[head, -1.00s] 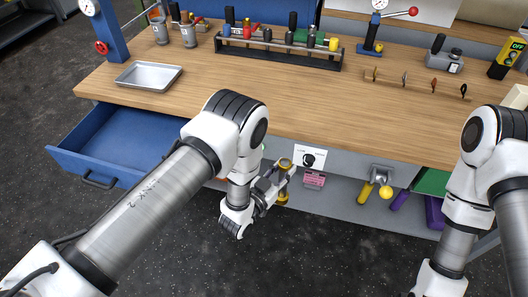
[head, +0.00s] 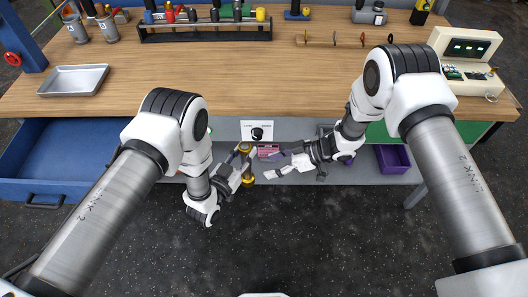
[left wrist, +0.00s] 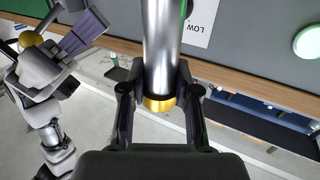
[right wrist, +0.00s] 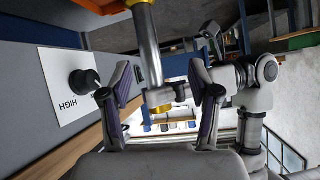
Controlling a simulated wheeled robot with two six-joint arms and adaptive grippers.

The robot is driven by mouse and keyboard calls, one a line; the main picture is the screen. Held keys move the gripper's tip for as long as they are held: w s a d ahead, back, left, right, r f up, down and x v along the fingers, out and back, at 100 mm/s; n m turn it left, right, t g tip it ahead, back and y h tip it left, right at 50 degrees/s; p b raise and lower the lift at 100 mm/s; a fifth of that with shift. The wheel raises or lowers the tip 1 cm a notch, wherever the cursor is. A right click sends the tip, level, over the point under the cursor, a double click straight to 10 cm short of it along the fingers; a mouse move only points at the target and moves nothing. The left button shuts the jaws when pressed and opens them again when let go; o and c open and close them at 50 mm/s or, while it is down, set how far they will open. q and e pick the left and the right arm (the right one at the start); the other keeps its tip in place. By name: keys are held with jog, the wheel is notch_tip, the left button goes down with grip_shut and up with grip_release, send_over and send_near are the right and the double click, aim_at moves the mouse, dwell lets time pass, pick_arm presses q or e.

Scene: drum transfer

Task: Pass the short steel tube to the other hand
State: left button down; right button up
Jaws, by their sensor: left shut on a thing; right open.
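The short steel tube (head: 247,166) has gold ends and stands roughly upright in front of the bench edge. My left gripper (head: 240,168) is shut on it from the left. In the left wrist view the steel tube (left wrist: 161,45) runs up between the fingers, with a gold band at its lower part. My right gripper (head: 270,165) is open, just right of the tube, at about its height, with a small gap. In the right wrist view the tube (right wrist: 148,50) appears between the spread fingers, beyond the tips.
The wooden bench top (head: 220,80) lies behind both grippers. A white card with a black knob (head: 257,132) is on the bench front, close behind the tube. An open blue drawer (head: 50,160) is at left. A purple bin (head: 392,158) sits under the bench at right.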

aim_at(244, 161)
jog(key=w+a+n, duration=0.1)
jog(key=a, duration=0.2)
jog(key=w+a+f+n, duration=0.1)
jog(key=a, duration=0.2)
jog(key=w+a+f+n, duration=0.1)
jog(key=a, duration=0.2)
jog(key=shift+f+g, duration=0.15)
jog(key=shift+g, duration=0.25)
grip_shut()
pick_arm(q)
jog(key=c, duration=0.8)
grip_release()
pick_arm(e)
jog(key=shift+w, duration=0.1)
pick_arm(q)
jog(key=shift+o, duration=0.2)
jog(key=shift+s, duration=0.15)
